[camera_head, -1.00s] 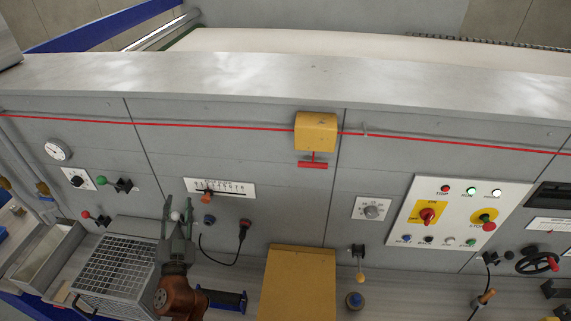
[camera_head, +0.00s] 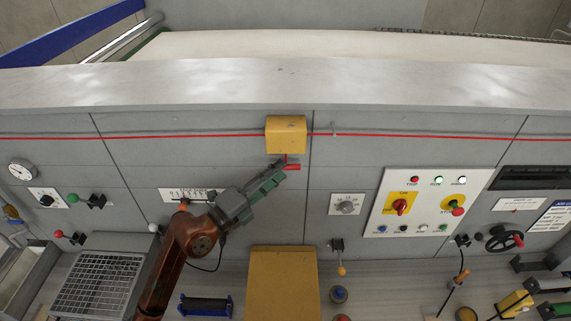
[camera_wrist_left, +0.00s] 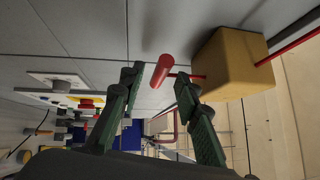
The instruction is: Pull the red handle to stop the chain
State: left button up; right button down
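The red handle (camera_head: 292,167) hangs on a short red rod below a yellow box on the grey machine panel. My left gripper partly covers it in the head view. In the left wrist view the red handle (camera_wrist_left: 158,71) is a short bar, and its rod runs to the yellow box (camera_wrist_left: 230,62). My left gripper (camera_head: 277,172) reaches up from the lower left to the handle. Its two green fingers (camera_wrist_left: 160,78) are apart, with the handle at the gap between the tips. Contact cannot be told. My right gripper is not in view.
A red cord (camera_head: 420,136) runs along the panel through the yellow box (camera_head: 286,134). A white control panel (camera_head: 425,203) with knobs and lamps is to the right. A yellow cabinet (camera_head: 283,285) stands below. A wire basket (camera_head: 92,285) is at the lower left.

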pick_arm(q)
jog(key=shift+p+x, duration=0.35)
jog(key=shift+x, duration=1.5)
jog(key=shift+c, duration=0.5)
grip_shut()
